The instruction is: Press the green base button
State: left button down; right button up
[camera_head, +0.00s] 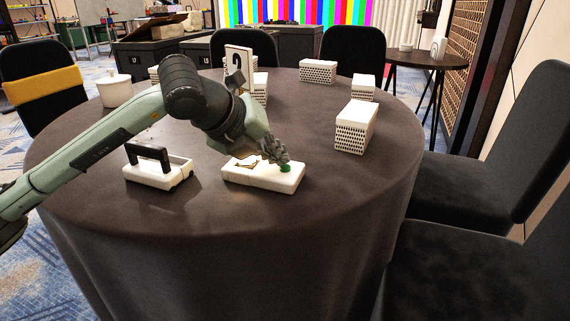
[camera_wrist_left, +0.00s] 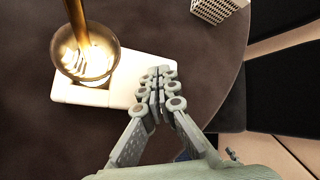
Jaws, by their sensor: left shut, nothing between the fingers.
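A white base (camera_head: 262,181) lies on the dark round table. A green button (camera_head: 285,168) shows at its right end in the head view. My left gripper (camera_head: 281,157) is shut and empty, its fingertips pointing down right at the button; I cannot tell whether they touch it. In the left wrist view the shut fingertips (camera_wrist_left: 159,76) cover the right end of the white base (camera_wrist_left: 120,88), and the button is hidden. A shiny gold cup-like part (camera_wrist_left: 85,55) with a stem stands over the other end of the base. My right gripper is not in view.
On the table (camera_head: 230,230) stand a white base with a dark handle (camera_head: 158,167) at left, a white cup (camera_head: 115,90), a number stand (camera_head: 238,62) and several white perforated boxes, one at right (camera_head: 355,127). Black chairs surround it. The table front is clear.

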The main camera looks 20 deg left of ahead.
pick_arm(q)
jog(key=shift+r, duration=0.1)
jog(key=shift+r+p, duration=1.55)
jog(key=shift+r, duration=1.45)
jog(key=shift+f, duration=0.1)
